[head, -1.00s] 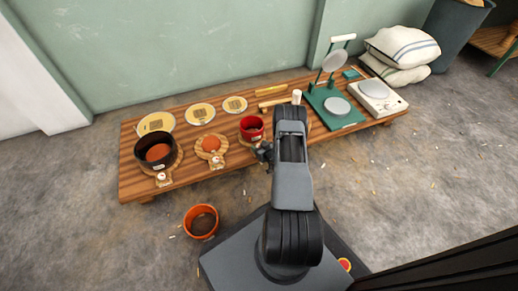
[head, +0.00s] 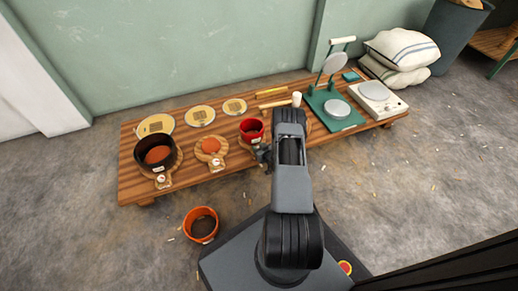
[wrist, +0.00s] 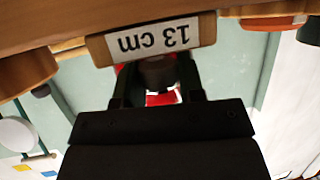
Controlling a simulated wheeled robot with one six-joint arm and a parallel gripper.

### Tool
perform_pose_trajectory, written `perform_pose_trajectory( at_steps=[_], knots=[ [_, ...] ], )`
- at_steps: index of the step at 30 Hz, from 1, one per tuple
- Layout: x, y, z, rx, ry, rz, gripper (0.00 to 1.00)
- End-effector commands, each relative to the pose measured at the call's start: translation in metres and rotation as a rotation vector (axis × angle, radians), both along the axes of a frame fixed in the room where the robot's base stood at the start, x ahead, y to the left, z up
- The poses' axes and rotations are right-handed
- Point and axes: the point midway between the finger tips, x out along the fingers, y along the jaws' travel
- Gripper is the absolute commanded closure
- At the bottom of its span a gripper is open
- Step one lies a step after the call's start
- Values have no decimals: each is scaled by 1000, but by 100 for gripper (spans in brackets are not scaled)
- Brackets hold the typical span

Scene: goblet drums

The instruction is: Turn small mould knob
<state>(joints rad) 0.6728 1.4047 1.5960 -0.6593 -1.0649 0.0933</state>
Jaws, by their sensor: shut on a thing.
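The small red mould (head: 252,129) stands on its round wooden board near the front edge of the low table. My gripper (head: 262,153) is at the front of this board, just below the mould in the head view, where the arm hides the knob. In the wrist view, my gripper (wrist: 158,85) is shut on a dark knob (wrist: 158,73), with a finger on each side. A wooden block with an upside-down "13 cm" label (wrist: 153,37) is right beside the knob. A bit of red (wrist: 160,98) shows behind the fingers.
An orange bucket (head: 201,223) stands on the floor in front.

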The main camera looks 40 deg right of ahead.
Motion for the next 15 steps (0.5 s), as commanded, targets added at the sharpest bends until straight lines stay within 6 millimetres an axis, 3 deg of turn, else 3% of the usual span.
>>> perform_pose_trajectory(
  at_steps=[8,15],
  knots=[
    [0,-1,0,-1,0,62,88],
    [0,-1,0,-3,-1,239,88]
  ],
)
